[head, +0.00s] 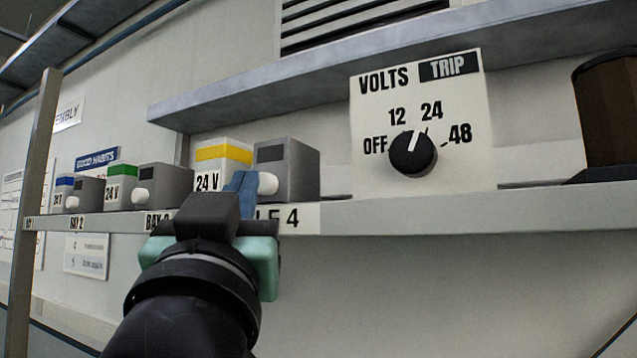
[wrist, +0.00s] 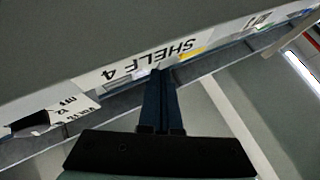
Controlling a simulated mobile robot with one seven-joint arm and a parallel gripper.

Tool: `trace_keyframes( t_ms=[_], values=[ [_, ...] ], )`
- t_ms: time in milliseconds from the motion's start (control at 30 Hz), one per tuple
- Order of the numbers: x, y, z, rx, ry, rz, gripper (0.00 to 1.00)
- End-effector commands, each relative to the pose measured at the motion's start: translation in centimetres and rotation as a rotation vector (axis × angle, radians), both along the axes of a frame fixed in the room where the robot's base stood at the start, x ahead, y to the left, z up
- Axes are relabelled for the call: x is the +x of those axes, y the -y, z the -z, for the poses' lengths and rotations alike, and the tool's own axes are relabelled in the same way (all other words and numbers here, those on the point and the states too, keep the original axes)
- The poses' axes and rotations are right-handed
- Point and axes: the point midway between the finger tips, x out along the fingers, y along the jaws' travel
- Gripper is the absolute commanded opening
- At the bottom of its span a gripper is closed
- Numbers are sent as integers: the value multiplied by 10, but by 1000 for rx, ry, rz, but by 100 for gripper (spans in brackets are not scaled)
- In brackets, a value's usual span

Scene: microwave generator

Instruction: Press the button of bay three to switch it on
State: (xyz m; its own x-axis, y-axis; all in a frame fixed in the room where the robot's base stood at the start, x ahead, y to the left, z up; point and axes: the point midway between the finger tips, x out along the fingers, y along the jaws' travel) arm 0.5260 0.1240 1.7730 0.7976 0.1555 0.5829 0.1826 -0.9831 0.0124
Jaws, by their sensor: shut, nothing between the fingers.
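In the head view, a grey box (head: 290,170) with a round white button (head: 267,183) on its front stands beside a white box with a yellow band marked 24 V (head: 218,160). By the order of the shelf labels this pair looks like bay three; its label (head: 158,220) is partly covered by my gripper. My gripper (head: 240,182) is shut and empty, its blue fingers upright just left of the button in the picture. I cannot tell whether they touch it. In the wrist view the shut fingers (wrist: 158,80) point at the shelf edge by the SHELF 4 label (wrist: 135,62); the button is not visible there.
Further left are similar pairs with green (head: 122,172) and blue (head: 65,182) bands. A VOLTS dial (head: 413,153) stands to the right. An upper shelf ledge (head: 300,95) overhangs the boxes. The space below the shelf edge (head: 450,222) is clear.

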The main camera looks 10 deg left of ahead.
Motion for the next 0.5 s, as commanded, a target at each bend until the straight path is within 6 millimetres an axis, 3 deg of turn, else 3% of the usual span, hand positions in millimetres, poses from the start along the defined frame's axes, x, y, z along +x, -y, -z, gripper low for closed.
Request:
trace_keyframes(
  t_ms=[500],
  values=[
    [5,2,0,-1,0,1,0]
  ],
)
